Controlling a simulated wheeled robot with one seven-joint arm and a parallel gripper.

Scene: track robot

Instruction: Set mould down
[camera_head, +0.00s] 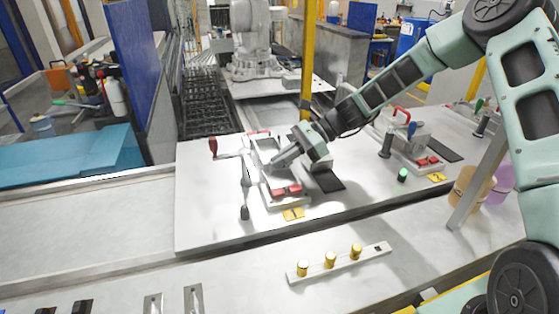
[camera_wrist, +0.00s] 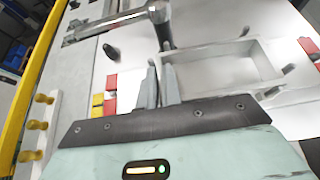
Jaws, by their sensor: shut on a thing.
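The mould is a light grey open box (camera_wrist: 222,68) in the wrist view, right beside my fingers. In the head view a pale part of it (camera_head: 267,149) shows behind my gripper (camera_head: 278,163). My gripper also shows in the wrist view (camera_wrist: 161,86), with its two fingers close together at the box's near left wall. It is shut on the mould, though the exact contact is hard to see. The mould is over the fixture marked by red blocks (camera_head: 287,191) and a yellow number plate (camera_head: 293,214). Whether its underside touches the fixture is hidden.
A second fixture with a red-handled grey block (camera_head: 408,132) is on the right. A strip with brass-coloured pegs (camera_head: 329,260) lies in front. The white table's left part is clear.

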